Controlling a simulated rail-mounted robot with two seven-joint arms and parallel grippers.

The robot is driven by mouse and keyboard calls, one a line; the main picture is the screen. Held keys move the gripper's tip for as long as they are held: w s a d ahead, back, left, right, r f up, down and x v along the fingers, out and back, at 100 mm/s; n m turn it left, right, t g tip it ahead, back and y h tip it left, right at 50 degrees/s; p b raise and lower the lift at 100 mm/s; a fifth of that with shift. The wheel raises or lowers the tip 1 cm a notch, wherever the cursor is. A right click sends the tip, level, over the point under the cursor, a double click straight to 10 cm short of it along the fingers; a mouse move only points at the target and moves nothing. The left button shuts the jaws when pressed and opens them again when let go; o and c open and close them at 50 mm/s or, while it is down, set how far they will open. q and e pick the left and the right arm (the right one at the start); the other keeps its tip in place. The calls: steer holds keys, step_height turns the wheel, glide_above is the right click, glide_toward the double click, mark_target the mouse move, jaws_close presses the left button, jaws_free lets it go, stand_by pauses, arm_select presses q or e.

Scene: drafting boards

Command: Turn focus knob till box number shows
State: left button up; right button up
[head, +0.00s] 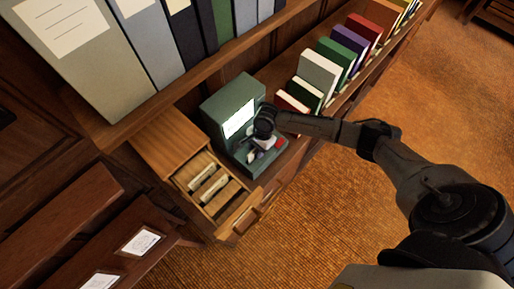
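A green-grey viewer (225,101) with a bright lit screen (239,119) stands on the wooden shelf, tilted in the picture. My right gripper (262,143) is at the viewer's front, just right of and below the screen, over its base (243,160). Small red and blue parts (254,155) show at the base by the gripper. The focus knob cannot be made out; the gripper and wrist cover that area. Whether the fingers are open or touch anything is too small to tell. The screen is too bright to read a number. My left gripper is not in view.
An open wooden drawer box (168,146) with cards stands left of the viewer. Coloured books (318,73) line the shelf to the right. Large grey binders (72,55) fill the shelf above. Brown carpet (440,100) is clear.

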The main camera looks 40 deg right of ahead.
steer(key=v, duration=1.4)
steer(key=shift+b, duration=0.4)
steer(key=shift+f, duration=0.15)
